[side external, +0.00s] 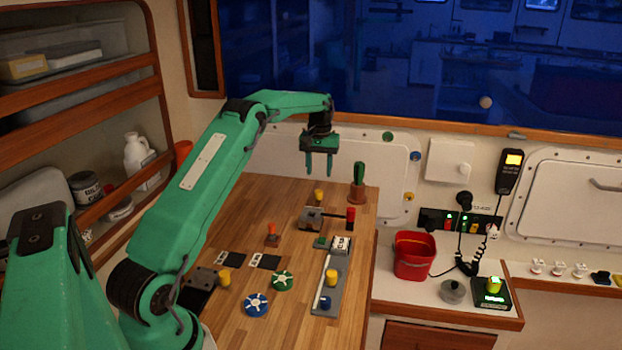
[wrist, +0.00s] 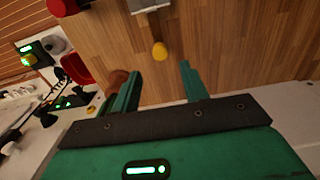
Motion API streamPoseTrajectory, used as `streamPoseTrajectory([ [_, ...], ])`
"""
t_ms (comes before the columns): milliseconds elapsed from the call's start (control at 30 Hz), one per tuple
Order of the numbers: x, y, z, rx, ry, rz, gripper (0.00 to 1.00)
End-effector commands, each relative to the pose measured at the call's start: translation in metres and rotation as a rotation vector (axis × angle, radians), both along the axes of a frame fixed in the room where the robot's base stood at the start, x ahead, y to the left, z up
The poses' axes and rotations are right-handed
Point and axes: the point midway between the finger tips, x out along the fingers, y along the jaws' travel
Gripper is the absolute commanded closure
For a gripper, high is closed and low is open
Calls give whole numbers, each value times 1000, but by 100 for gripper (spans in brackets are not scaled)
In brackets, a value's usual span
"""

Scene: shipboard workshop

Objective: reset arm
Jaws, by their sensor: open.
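My gripper (side external: 319,166) hangs above the far part of the wooden workbench, its two green fingers pointing down and apart. In the side view that yellow knob (side external: 319,195) stands on the bench below my gripper, clear of the fingers. The gripper holds nothing.
The bench (side external: 280,203) carries a grey metal fixture (side external: 311,218), blue (side external: 256,304) and green (side external: 283,280) handwheels, and a grey rail (side external: 341,270). A potted cactus (side external: 358,178) stands at the far edge. A red bucket (side external: 412,257) sits on the right counter. Shelves line the left.

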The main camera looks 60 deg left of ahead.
Motion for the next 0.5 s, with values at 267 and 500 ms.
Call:
streamPoseTrajectory([
  [267, 0, 0, 1, 0, 0, 0, 56],
  [500, 0, -8, 11, 6, -10, -16, 56],
])
